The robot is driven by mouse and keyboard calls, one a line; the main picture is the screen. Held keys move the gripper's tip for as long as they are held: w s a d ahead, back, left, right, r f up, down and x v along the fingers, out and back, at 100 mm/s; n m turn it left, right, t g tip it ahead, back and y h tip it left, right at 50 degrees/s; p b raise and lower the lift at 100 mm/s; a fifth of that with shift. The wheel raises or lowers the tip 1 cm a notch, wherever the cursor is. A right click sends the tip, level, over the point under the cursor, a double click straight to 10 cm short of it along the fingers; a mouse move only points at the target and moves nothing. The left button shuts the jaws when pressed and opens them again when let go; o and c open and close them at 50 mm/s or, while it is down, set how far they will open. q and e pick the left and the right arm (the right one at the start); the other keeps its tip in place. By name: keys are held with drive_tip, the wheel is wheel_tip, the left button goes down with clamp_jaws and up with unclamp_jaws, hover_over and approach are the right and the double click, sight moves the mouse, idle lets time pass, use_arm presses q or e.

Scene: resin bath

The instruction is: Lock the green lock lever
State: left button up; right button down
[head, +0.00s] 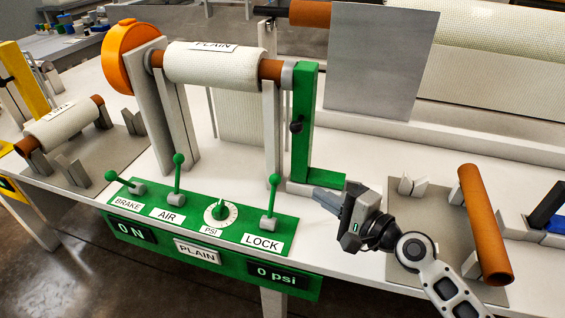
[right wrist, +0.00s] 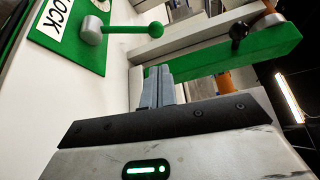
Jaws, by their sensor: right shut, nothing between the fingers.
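The green lock lever (head: 273,195) stands upright on a grey hub above the LOCK label (head: 262,242), at the right end of the green control panel (head: 165,200). In the right wrist view the lever (right wrist: 138,29) and its ball knob show at the upper left, ahead of the fingers. My right gripper (head: 320,197) is shut and empty, to the right of the lever and apart from it, by the foot of the green L-shaped bracket (head: 305,120). Its closed grey fingers show in the right wrist view (right wrist: 158,85). My left gripper is not in view.
The BRAKE lever (head: 122,180) leans left and the AIR lever (head: 177,175) stands upright. A PLAIN roll (head: 215,65) hangs between uprights behind the panel. An orange-brown tube (head: 485,225) rests on a stand at the right. White table surface lies between panel and stand.

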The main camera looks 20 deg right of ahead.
sight(272, 199)
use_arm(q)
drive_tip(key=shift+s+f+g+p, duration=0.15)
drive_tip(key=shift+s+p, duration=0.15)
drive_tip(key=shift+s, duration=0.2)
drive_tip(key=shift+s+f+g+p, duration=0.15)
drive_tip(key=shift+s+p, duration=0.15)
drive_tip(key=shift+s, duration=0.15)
use_arm(e)
drive_tip(key=r+x, duration=0.1)
drive_tip(key=x, duration=0.8)
drive_tip(key=shift+a+f, duration=0.25)
drive_tip(key=shift+f, duration=0.2)
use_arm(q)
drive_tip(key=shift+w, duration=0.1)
use_arm(e)
drive_tip(key=shift+w, duration=0.1)
